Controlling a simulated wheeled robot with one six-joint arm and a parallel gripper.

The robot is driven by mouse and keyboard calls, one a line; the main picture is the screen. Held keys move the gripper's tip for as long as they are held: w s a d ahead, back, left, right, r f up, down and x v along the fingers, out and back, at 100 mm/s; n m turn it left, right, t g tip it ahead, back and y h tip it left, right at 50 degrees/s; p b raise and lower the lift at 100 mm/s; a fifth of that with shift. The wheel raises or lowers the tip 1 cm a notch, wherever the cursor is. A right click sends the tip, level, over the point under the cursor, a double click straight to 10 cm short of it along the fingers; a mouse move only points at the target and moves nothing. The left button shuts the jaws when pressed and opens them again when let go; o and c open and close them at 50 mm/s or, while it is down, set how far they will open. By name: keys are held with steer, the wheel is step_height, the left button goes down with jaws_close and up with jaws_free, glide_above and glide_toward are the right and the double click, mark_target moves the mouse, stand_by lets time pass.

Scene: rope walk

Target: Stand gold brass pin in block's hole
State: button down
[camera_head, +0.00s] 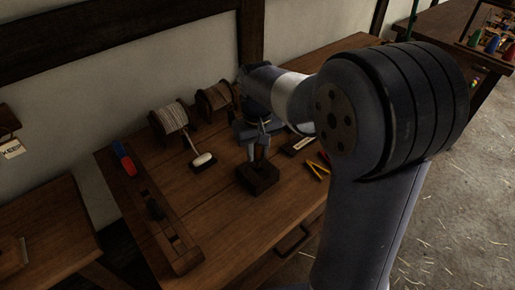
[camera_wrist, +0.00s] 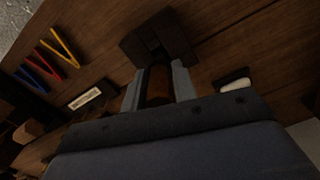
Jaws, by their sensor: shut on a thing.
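The dark wooden block (camera_head: 260,182) sits on the workbench below my gripper. It also shows in the wrist view (camera_wrist: 178,38), just beyond the fingertips, with a dark spot near its middle that looks like the hole. My gripper (camera_head: 257,143) points down over the block and is shut on the brass pin (camera_wrist: 158,82), a shaded brown-gold shape between the two grey fingers. In the head view the pin (camera_head: 260,154) shows as a small reddish-brown strip. Its lower end meets the block's dark top in the picture; I cannot tell whether it is inside the hole.
Two rope reels (camera_head: 170,118) stand at the back of the bench (camera_head: 215,215). A white-topped tool (camera_head: 202,160) lies left of the block. Yellow and red sticks (camera_head: 318,170) and a white label (camera_wrist: 87,98) lie right. A long rail (camera_head: 150,205) runs along the left edge.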

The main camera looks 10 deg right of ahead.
mark_target(258, 159)
steer(key=shift+f+b, duration=1.35)
steer(key=shift+f, duration=0.85)
steer(key=c, duration=1.1)
jaws_free()
steer(key=shift+o, duration=0.2)
step_height(258, 159, up, 11)
steer(key=shift+f+p, duration=0.1)
steer(key=shift+p, duration=0.25)
step_height(258, 159, down, 10)
